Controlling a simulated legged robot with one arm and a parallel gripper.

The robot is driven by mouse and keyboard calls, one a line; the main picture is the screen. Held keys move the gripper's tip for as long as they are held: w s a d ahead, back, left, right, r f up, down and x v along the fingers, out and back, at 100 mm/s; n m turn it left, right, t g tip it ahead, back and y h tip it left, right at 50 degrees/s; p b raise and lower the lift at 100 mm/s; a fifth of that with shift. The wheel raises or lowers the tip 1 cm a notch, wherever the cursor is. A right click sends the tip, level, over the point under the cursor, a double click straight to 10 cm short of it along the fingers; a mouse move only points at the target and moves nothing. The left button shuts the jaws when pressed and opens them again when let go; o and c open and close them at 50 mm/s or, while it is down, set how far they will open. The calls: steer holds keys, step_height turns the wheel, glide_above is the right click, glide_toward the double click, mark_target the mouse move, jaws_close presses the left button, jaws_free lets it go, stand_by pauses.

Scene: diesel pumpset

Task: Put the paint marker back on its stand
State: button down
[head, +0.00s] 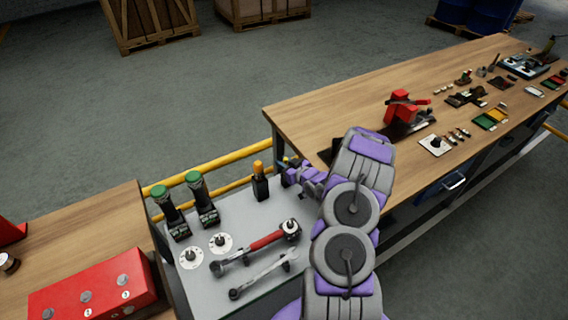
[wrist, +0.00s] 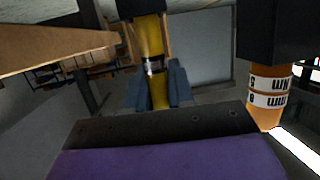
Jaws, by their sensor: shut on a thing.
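My gripper (head: 287,168) is at the back right of the grey cart top, just right of a black holder (head: 261,188) with an orange piece (head: 258,167) upright in it. In the wrist view, the gripper (wrist: 158,92) is shut on a slim yellow shaft with a black band, apparently the paint marker (wrist: 154,40). A dark part is at its upper end. The marker cannot be made out in the head view. The orange piece also shows with printed white bands at the right of the wrist view (wrist: 268,95), apart from the fingers. No empty stand is clearly seen.
Two green-capped tools (head: 165,205) in black holders, two round white dials (head: 220,243), a red-handled wrench (head: 260,244) and a plain wrench (head: 262,276) are on the cart (head: 236,210). A yellow rail (head: 222,161) runs behind. A wooden workbench (head: 330,100) stands right, with a red tool (head: 402,106).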

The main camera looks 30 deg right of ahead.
steer(key=shift+f, duration=1)
steer(key=c, duration=0.9)
jaws_free()
steer(key=p+v, duration=0.2)
steer(key=v, duration=1.5)
steer(key=shift+s+d, duration=0.1)
steer(key=shift+s, duration=0.05)
